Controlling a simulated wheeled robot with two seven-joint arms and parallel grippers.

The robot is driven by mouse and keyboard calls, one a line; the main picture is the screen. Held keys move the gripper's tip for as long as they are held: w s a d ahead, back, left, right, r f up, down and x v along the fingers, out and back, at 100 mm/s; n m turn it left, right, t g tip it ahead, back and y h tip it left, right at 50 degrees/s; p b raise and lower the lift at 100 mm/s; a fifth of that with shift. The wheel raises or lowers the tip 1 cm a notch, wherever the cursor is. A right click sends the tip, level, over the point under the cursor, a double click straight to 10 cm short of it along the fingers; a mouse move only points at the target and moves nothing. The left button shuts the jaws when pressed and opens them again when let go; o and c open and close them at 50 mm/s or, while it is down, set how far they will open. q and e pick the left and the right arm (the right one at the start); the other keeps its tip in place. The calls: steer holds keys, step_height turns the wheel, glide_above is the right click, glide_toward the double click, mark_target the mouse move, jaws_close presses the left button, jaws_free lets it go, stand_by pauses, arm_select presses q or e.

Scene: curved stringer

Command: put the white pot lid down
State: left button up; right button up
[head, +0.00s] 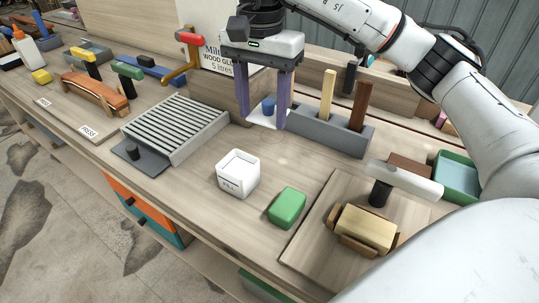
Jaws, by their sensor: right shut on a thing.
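The white pot lid (261,119) is a flat white piece with a blue knob (268,105). It is in the upper middle of the head view, beside the grey holder. My right gripper (263,113) points down with its purple fingers on either side of the knob, shut on the lid. The fingers hide part of the lid. I cannot tell whether the lid touches the bench or hangs just above it. A white open pot (238,175) with dark lettering stands nearer, below the lid in the picture. My left gripper is not in view.
A grey holder (318,133) with upright wooden sticks stands right of the lid. A slatted grey rack (178,127) lies to the left. A green block (287,207) and a wooden board (318,252) lie nearer. Bare bench shows between rack and pot.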

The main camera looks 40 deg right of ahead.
mark_target(265, 157)
steer(key=shift+w+d+f+m, duration=0.2)
steer(key=shift+d+f+m, duration=0.1)
steer(key=shift+m, duration=0.2)
step_height(265, 157, down, 9)
steer(key=shift+f, duration=0.1)
steer(key=shift+f+b, duration=0.1)
steer(key=shift+b, duration=0.2)
steer(key=shift+f, duration=0.15)
steer(key=o, duration=1)
step_height(265, 157, up, 12)
steer(key=shift+r+p, duration=0.25)
steer(key=shift+p, duration=0.3)
